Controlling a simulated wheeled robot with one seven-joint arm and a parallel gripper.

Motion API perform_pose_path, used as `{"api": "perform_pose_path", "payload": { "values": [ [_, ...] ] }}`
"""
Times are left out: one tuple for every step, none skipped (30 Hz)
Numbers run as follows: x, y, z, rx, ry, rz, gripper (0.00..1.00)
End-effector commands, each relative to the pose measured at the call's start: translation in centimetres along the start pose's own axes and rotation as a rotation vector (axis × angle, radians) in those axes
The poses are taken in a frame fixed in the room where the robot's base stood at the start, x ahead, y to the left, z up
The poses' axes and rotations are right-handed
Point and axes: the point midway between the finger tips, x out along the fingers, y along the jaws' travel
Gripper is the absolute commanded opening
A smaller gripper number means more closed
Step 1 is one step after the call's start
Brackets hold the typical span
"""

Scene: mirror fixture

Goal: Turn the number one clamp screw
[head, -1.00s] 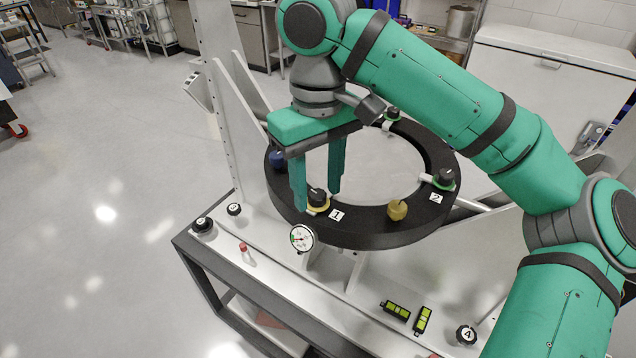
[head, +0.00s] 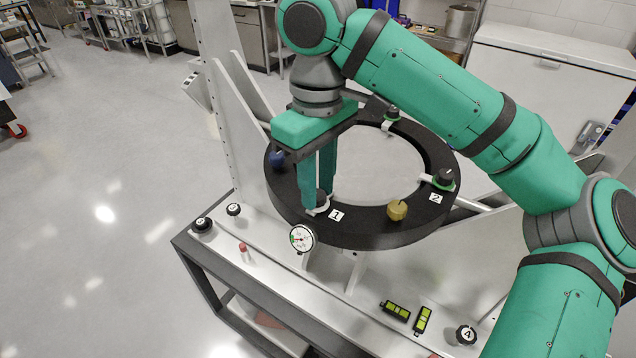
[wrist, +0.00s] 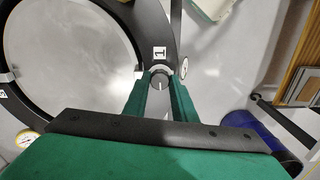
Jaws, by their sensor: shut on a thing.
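The number one clamp screw is a dark knob on the near side of the black ring fixture (head: 370,229), beside the white "1" label (head: 336,215). In the wrist view the knob (wrist: 160,80) with a pale line on top sits between the two green fingertips, near its label (wrist: 159,53). My gripper (head: 318,198) is shut on this knob from above, with a finger on each side. In the head view the fingers hide most of the knob; a pale bracket shows at its base.
Loose knobs and green-black blocks (head: 396,310) lie on the bench.

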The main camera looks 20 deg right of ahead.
Motion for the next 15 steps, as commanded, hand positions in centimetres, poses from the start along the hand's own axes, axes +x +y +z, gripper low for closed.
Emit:
{"api": "perform_pose_path", "payload": {
  "values": [
    [-0.06,0.13,-0.1,-0.038,0.004,0.003,0.02],
    [-0.06,0.11,-0.13,-0.067,0.003,0.003,0.02],
    [-0.06,0.09,-0.16,-0.106,0.003,0.003,0.02],
    [-0.07,0.07,-0.18,-0.135,0.003,0.004,0.02],
    [-0.07,0.05,-0.19,-0.164,0.003,0.004,0.02],
    [-0.07,0.04,-0.21,-0.203,0.002,0.004,0.02],
    [-0.07,0.03,-0.22,-0.232,0.002,0.004,0.02],
    [-0.08,0.02,-0.23,-0.261,0.002,0.004,0.02],
    [-0.08,0.01,-0.25,-0.3,0.002,0.005,0.02],
    [-0.08,0.01,-0.26,-0.328,0.002,0.005,0.02],
    [-0.08,0.01,-0.26,-0.356,0.002,0.005,0.02],
    [-0.08,0.02,-0.26,-0.393,0.002,0.005,0.02],
    [-0.08,0.03,-0.25,-0.42,0.002,0.005,0.02],
    [-0.08,0.04,-0.23,-0.446,0.002,0.005,0.02],
    [-0.08,0.06,-0.21,-0.481,0.002,0.005,0.02]
  ]
}}
